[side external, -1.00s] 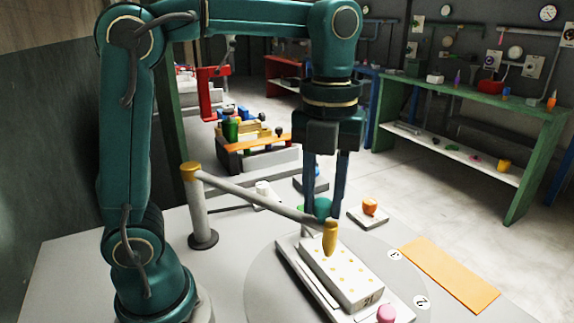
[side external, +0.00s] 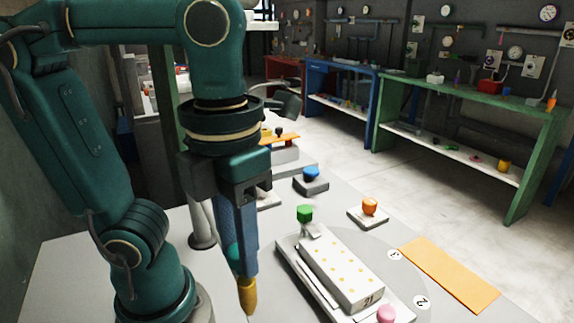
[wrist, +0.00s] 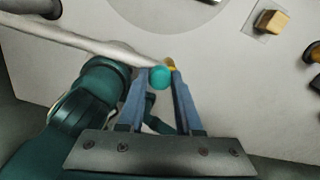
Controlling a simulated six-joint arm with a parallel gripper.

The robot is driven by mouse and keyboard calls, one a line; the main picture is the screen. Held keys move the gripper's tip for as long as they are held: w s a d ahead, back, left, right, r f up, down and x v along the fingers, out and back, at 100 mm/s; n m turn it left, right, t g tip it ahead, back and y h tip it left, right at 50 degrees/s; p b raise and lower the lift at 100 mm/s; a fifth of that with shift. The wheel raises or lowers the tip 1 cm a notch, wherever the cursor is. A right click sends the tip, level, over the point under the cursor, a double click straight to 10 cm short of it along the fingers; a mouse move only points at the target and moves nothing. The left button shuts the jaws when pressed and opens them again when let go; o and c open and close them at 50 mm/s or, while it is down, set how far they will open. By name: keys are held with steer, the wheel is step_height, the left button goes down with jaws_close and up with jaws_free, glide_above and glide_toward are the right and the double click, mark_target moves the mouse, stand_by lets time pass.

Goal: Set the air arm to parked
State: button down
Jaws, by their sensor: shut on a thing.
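The air arm is a grey bar (wrist: 85,42) with a teal knob (wrist: 160,77) and a yellow nozzle (side external: 247,296) at its free end. In the side view my gripper and arm hide most of the bar, and its grey post (side external: 202,228) shows behind my wrist. My gripper (side external: 242,268) is shut on the teal knob, which also shows between the fingers in the wrist view. The nozzle hangs over bare table, left of the white block with yellow dots (side external: 340,268) and apart from it.
The dotted block sits on a white base on a round grey plate marked 2 and 3. A green knob (side external: 305,213), a blue knob (side external: 311,173), an orange knob (side external: 369,206) and a pink knob (side external: 387,314) stand around it. An orange mat (side external: 450,273) lies at right.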

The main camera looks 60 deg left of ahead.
steer(key=shift+s, duration=0.3)
steer(key=c, duration=0.6)
jaws_free()
steer(key=shift+w, duration=0.1)
steer(key=shift+r, duration=2.55)
